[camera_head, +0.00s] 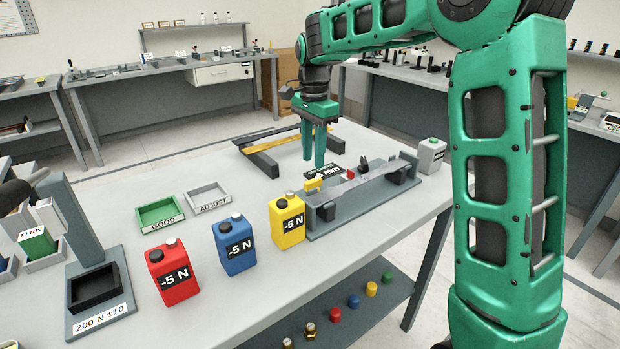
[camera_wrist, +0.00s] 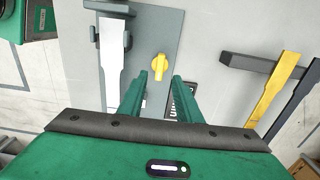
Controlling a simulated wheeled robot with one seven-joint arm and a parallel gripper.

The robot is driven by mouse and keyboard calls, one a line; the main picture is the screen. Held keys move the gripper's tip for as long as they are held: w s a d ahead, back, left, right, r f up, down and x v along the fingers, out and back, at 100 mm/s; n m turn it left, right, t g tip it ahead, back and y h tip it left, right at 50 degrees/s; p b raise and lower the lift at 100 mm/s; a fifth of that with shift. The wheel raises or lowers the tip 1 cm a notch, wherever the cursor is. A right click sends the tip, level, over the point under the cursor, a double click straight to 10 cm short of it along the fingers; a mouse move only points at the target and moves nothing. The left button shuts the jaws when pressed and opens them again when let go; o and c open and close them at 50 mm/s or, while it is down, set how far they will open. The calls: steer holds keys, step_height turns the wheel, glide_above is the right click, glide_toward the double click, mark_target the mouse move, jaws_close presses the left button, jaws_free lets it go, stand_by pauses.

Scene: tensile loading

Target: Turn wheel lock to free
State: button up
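The wheel lock appears to be the yellow knob (camera_wrist: 159,66), with a rounded head and a short tab, on a grey base plate (camera_wrist: 170,28) in the wrist view. In the head view a yellow part (camera_head: 314,183) at the left end of the grey fixture (camera_head: 350,207) looks like the same knob. My gripper (camera_head: 314,158) points down above the table, just behind the fixture. In the wrist view its two green fingers (camera_wrist: 157,92) are apart with nothing between them. The knob lies beyond the fingertips, roughly in line with the gap; contact is not visible.
A silver bar (camera_wrist: 113,60) lies beside the knob. A black label (camera_head: 325,172) sits behind the fixture. A rack (camera_head: 262,163) holding bars stands behind my gripper.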

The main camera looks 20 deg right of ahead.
mark_target(313, 180)
step_height(313, 180, down, 7)
steer(key=shift+f, duration=0.1)
stand_by(0.4)
